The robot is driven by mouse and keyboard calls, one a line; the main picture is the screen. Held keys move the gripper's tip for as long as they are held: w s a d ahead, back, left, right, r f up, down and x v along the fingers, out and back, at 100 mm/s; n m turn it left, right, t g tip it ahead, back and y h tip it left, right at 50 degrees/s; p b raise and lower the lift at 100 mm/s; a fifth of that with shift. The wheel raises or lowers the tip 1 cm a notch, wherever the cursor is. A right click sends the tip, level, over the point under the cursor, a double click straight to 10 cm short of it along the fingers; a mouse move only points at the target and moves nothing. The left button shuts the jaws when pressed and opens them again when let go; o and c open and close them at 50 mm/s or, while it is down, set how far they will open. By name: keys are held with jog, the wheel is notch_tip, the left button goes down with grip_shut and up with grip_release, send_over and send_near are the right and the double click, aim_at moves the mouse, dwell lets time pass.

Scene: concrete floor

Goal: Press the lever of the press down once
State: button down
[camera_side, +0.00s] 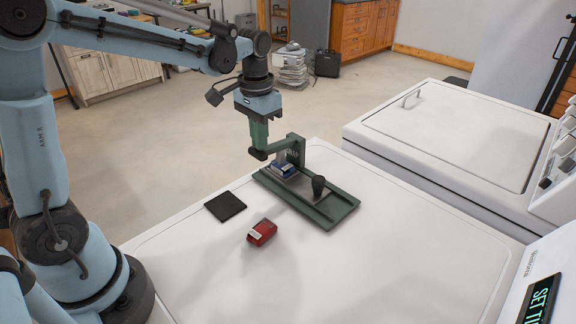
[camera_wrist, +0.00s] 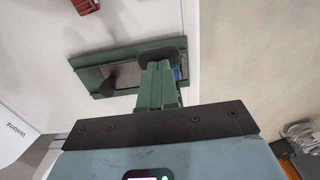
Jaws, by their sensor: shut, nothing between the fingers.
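The press (camera_side: 330,208) has a long green base, a green upright at its back and a dark rounded knob (camera_side: 318,186), which looks like the lever's end, raised above the base. A blue block (camera_side: 285,168) sits on the press near the upright. My gripper (camera_side: 258,153) points down, shut and empty, beside the upright end, away from the knob. From this angle I cannot tell whether it touches the press. In the wrist view, the shut fingers (camera_wrist: 160,65) cover part of the press base (camera_wrist: 88,75), and the knob (camera_wrist: 107,80) shows to their left.
A red block (camera_side: 262,232) and a flat black pad (camera_side: 226,206) lie on the white worktop (camera_side: 390,265) in front of the press. The worktop to the right of the press is clear. A white lidded unit (camera_side: 450,135) stands behind at the right.

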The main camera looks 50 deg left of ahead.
jog(key=shift+r, duration=1.6)
notch_tip(320, 180, up, 5)
jog(key=shift+s, duration=0.1)
jog(key=s+d+f+t, duration=0.4)
jog(key=s+f+t, duration=0.2)
jog(key=s, duration=0.4)
jog(key=shift+d+t, duration=0.35)
jog(key=shift+t, duration=0.25)
dwell(0.6)
